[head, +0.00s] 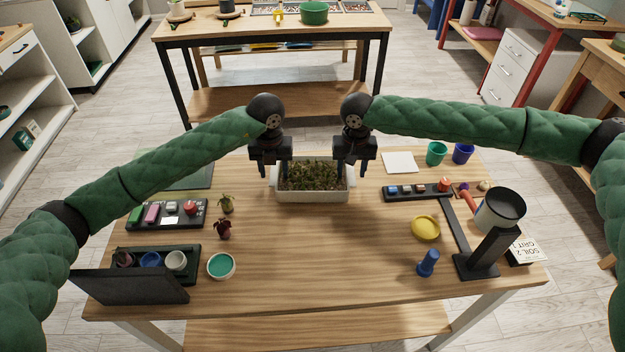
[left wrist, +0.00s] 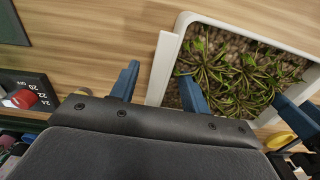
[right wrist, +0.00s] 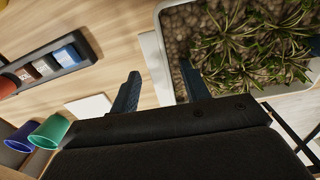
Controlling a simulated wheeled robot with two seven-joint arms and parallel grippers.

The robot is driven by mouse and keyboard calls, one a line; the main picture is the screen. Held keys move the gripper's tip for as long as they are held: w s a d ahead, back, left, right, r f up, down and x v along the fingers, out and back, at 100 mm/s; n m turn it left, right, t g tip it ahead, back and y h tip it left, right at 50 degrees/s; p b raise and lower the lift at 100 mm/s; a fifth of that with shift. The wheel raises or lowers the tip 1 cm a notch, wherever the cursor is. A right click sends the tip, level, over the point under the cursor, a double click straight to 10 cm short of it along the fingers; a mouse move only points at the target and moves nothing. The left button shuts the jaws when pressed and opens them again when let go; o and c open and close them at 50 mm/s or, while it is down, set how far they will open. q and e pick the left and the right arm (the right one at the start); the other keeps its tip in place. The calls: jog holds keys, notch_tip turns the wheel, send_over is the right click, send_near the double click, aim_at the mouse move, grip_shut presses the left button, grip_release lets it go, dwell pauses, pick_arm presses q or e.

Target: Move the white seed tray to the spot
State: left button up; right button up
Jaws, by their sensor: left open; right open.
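The white seed tray (head: 314,197), filled with soil and green seedlings, sits on the table's far middle. My left gripper (head: 273,172) is open at its left end. In the left wrist view the tray's end rim (left wrist: 166,62) lies between the open fingers, one finger over the soil. My right gripper (head: 354,172) is open at the right end. In the right wrist view the end rim (right wrist: 154,62) lies between its fingers likewise. A flat white square (head: 400,162) lies right of the tray and a dark green mat (head: 190,176) left; I cannot tell which is the spot.
A black strip with small blocks (head: 418,192) lies to the right, near green (head: 436,153) and blue (head: 463,153) cups. A yellow dish (head: 425,227) and a black stand (head: 478,262) are at front right. Small plants (head: 223,229) stand left. The table's middle front is clear.

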pick_arm(q)
grip_shut()
pick_arm(e)
grip_shut()
pick_arm(q)
jog(key=shift+r, duration=0.15)
pick_arm(e)
jog(key=shift+r, duration=0.15)
